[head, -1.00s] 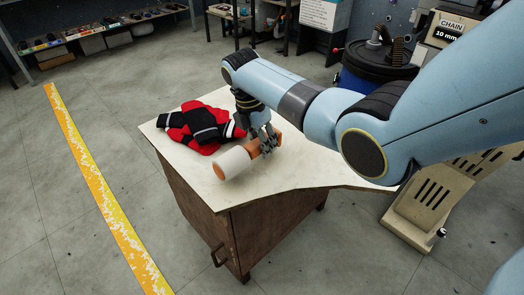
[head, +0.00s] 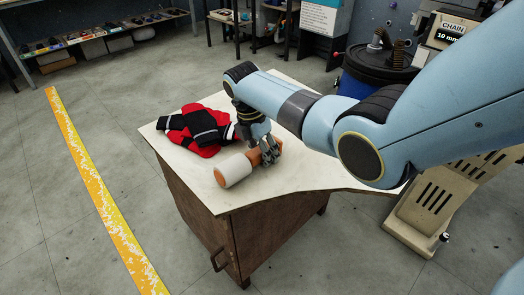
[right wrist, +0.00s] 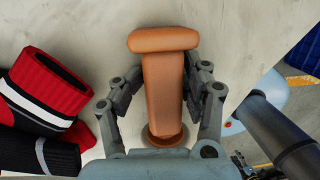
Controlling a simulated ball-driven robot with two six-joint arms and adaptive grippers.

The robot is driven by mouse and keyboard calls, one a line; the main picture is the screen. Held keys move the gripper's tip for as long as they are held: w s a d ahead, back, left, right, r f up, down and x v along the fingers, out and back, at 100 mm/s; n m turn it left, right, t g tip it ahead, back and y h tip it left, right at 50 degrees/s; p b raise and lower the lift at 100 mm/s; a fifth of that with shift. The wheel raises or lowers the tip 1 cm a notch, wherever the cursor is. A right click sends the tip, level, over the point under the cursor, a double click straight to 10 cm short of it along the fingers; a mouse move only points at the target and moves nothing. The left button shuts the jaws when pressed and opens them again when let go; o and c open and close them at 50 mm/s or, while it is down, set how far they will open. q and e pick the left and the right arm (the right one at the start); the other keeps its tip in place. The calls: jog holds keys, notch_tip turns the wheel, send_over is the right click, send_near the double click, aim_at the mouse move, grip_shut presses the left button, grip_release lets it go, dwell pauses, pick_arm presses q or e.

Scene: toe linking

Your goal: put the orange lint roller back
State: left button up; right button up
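The lint roller has a white roll (head: 234,171) and an orange handle (head: 268,150). It lies at or just above the pale tabletop (head: 275,188), its roll toward the front left. My right gripper (head: 268,153) reaches down over the handle. In the right wrist view the orange handle (right wrist: 165,85) sits between the two fingers of my right gripper (right wrist: 165,80), which look closed against its sides. The white roll is hidden there. My left gripper is not in view.
A red, black and white knitted pile (head: 200,130) lies just left of the roller, close to my right gripper; it also shows in the right wrist view (right wrist: 50,95). The front tabletop is bare. A blue drum (head: 375,75) stands behind on the right.

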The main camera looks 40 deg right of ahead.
aim_at(254, 148)
jog(key=shift+o, duration=0.3)
jog(key=shift+s+a+f, duration=0.1)
jog(key=shift+s+f, duration=0.3)
jog(key=shift+f, duration=0.05)
notch_tip(254, 148, up, 14)
jog(key=w+a+p, duration=0.1)
jog(key=a+p, duration=0.1)
jog(key=p, duration=0.2)
jog(key=shift+w+f, duration=0.25)
jog(key=shift+w, duration=0.05)
